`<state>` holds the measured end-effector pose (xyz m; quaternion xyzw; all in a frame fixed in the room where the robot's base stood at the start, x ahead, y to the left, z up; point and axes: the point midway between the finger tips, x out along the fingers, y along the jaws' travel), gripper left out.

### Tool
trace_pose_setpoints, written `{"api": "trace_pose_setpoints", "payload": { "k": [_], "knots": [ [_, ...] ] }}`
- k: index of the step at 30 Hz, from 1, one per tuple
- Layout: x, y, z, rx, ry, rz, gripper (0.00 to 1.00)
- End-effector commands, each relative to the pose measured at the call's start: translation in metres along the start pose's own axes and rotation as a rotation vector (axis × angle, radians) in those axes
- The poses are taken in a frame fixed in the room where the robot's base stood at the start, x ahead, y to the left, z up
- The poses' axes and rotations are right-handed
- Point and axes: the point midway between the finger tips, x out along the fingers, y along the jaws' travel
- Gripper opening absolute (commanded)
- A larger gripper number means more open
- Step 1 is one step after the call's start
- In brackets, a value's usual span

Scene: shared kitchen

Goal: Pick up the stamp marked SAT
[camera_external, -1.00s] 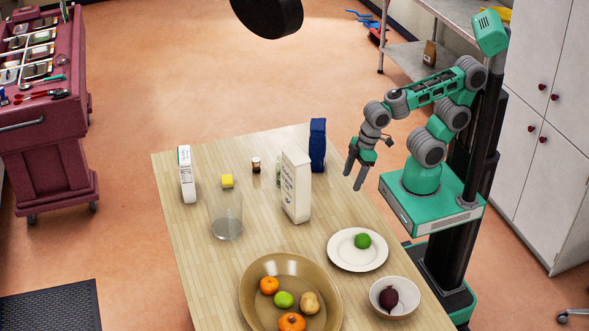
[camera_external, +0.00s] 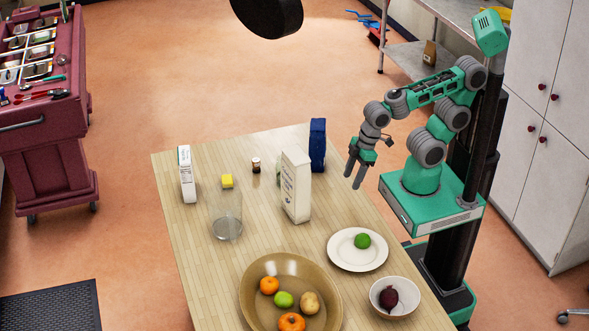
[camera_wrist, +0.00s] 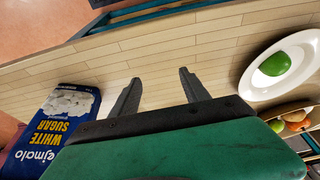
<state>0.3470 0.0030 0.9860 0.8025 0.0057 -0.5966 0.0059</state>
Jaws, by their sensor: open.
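No marking SAT can be read in either view. A small dark item with a pale band (camera_external: 256,165) stands on the table near its back; it is too small to tell whether it is a stamp. My gripper (camera_external: 354,179) is open and empty, at the table's right edge, to the right of the blue sugar bag (camera_external: 317,146) and well away from the small dark item. In the wrist view, my open fingers (camera_wrist: 160,77) point over bare table, with the sugar bag (camera_wrist: 55,125) at left and a plate (camera_wrist: 251,84) at right.
A tall white carton (camera_external: 296,187) partly hides a small greenish item (camera_external: 279,172). A fruit bowl (camera_external: 251,310), lime plate (camera_external: 340,258) and beet bowl (camera_external: 378,305) are in front.

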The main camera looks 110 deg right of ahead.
Motion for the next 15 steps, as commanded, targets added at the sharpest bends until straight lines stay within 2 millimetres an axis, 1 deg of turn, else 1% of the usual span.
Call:
{"api": "trace_pose_setpoints", "payload": {
  "k": [2, 4, 5, 6, 8, 9, 11, 12, 13, 14, 15],
  "knots": [
    [-0.002, 0.003, -0.007, -0.007, 0.006, -0.005, 0.54],
    [-0.005, 0.010, -0.026, -0.038, 0.022, -0.023, 0.54],
    [-0.007, 0.016, -0.039, -0.060, 0.034, -0.034, 0.54],
    [-0.010, 0.028, -0.059, -0.098, 0.059, -0.051, 0.54],
    [-0.015, 0.053, -0.093, -0.170, 0.109, -0.079, 0.54],
    [-0.018, 0.076, -0.114, -0.223, 0.149, -0.095, 0.54],
    [-0.023, 0.116, -0.141, -0.304, 0.218, -0.107, 0.54],
    [-0.027, 0.146, -0.153, -0.358, 0.267, -0.110, 0.54],
    [-0.029, 0.169, -0.160, -0.397, 0.308, -0.109, 0.54],
    [-0.026, 0.193, -0.165, -0.433, 0.352, -0.110, 0.54],
    [-0.016, 0.222, -0.169, -0.469, 0.422, -0.115, 0.54]
  ]
}}
